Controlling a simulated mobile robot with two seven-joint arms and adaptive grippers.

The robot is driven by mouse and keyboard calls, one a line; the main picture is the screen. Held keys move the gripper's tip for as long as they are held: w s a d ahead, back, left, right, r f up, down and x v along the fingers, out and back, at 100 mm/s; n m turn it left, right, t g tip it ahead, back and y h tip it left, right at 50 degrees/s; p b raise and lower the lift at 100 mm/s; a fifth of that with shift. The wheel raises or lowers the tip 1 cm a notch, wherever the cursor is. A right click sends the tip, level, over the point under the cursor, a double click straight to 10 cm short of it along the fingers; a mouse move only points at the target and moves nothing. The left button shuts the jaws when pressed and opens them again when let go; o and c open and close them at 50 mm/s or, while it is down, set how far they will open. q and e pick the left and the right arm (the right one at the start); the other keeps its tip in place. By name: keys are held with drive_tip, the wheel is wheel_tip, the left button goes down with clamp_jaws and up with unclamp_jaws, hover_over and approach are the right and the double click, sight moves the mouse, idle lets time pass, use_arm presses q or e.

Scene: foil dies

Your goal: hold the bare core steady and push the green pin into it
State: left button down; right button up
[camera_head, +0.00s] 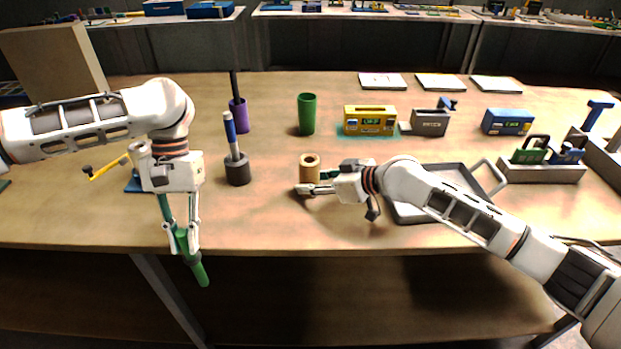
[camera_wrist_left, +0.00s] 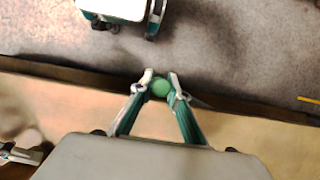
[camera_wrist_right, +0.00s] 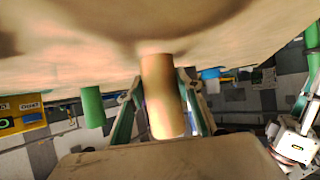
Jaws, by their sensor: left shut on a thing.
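The bare core (camera_head: 309,168), a tan hollow cylinder, stands upright on the table. My right gripper (camera_head: 318,182) is around it, one finger on each side. In the right wrist view the core (camera_wrist_right: 164,100) lies between the two fingers; whether they press on it is unclear. My left gripper (camera_head: 187,235) is shut on the green pin (camera_head: 201,272), which hangs down, slightly tilted, in front of the table's front edge, left of and apart from the core. The left wrist view shows the pin's round green end (camera_wrist_left: 160,88) between the fingertips.
A dark green cylinder (camera_head: 307,115) stands behind the core. A dark holder (camera_head: 238,170) with a blue-and-white rod stands to its left, near a purple cup (camera_head: 240,118). A grey tray (camera_head: 455,180) lies behind my right arm. The table between my grippers is mostly clear.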

idle(0.5)
use_arm(q)
drive_tip(key=d+r+m+t+y, duration=0.1)
drive_tip(key=d+r+m, duration=0.25)
drive_tip(key=d, duration=0.25)
drive_tip(key=w+d+r+m+y, duration=0.1)
drive_tip(key=d+r+m+y, duration=0.1)
drive_tip(key=d+m, duration=0.3)
drive_tip(key=d+r+m+t+y, duration=0.1)
drive_tip(key=d+r+m, duration=0.2)
drive_tip(key=d, duration=0.4)
drive_tip(key=w+a+r+m+t+h, duration=0.1)
drive_tip(key=w+a+r+m+t, duration=0.15)
drive_tip(key=w+m, duration=0.7)
drive_tip(key=w+a+r+m+t, duration=0.1)
drive_tip(key=w+r+m+t, duration=0.3)
drive_tip(key=w+m, duration=0.55)
drive_tip(key=w+d+r+m+h, duration=0.25)
drive_tip(key=d+r+m, duration=0.35)
drive_tip(key=d+r, duration=0.3)
wheel_tip(320, 180, down, 12)
drive_tip(key=d, duration=0.1)
drive_tip(key=shift+r+t, duration=0.2)
drive_tip(key=shift+t, duration=0.15)
drive_tip(key=shift+n+h, duration=0.25)
